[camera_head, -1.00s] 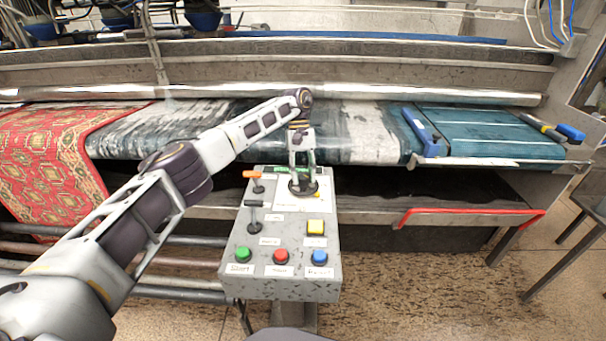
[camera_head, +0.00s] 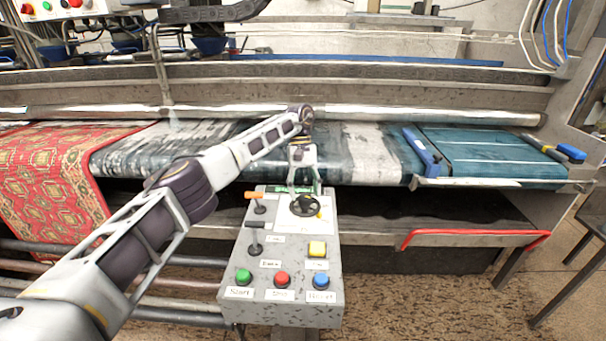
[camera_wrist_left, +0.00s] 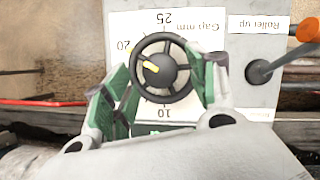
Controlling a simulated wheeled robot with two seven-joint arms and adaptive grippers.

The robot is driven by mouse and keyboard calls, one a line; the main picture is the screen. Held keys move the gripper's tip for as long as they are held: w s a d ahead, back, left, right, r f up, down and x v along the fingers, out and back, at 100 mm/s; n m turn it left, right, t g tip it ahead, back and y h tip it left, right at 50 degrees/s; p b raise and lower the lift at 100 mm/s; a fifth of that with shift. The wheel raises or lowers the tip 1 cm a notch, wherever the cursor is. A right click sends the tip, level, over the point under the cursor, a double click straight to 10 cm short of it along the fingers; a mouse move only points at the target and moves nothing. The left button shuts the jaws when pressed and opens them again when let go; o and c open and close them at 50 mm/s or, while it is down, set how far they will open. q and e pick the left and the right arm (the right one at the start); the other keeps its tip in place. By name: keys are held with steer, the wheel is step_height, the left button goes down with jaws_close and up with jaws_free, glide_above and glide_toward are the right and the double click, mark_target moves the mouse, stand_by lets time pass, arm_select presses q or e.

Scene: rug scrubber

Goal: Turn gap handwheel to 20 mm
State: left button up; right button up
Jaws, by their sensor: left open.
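The gap handwheel (camera_head: 305,206) is a small black wheel on the upper part of the grey control panel (camera_head: 235,283). In the left wrist view the handwheel (camera_wrist_left: 166,68) has a yellow mark on its hub, directed left and slightly up, toward the 20 on the gap scale (camera_wrist_left: 180,22). The scale also shows 25 above and 10 below. My left gripper (camera_head: 304,189) is open just above the wheel. In the wrist view its green-padded fingers (camera_wrist_left: 162,78) appear on either side of the wheel; contact is not clear. My right gripper is not visible.
Two levers, with orange (camera_head: 254,195) and black (camera_head: 255,225) grips, stand left of the wheel. The machine bed with rugs lies behind; a red bar (camera_head: 470,233) is at right.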

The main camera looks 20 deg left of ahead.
arm_select(q)
steer(key=v, duration=0.6)
stand_by(0.5)
stand_by(0.5)
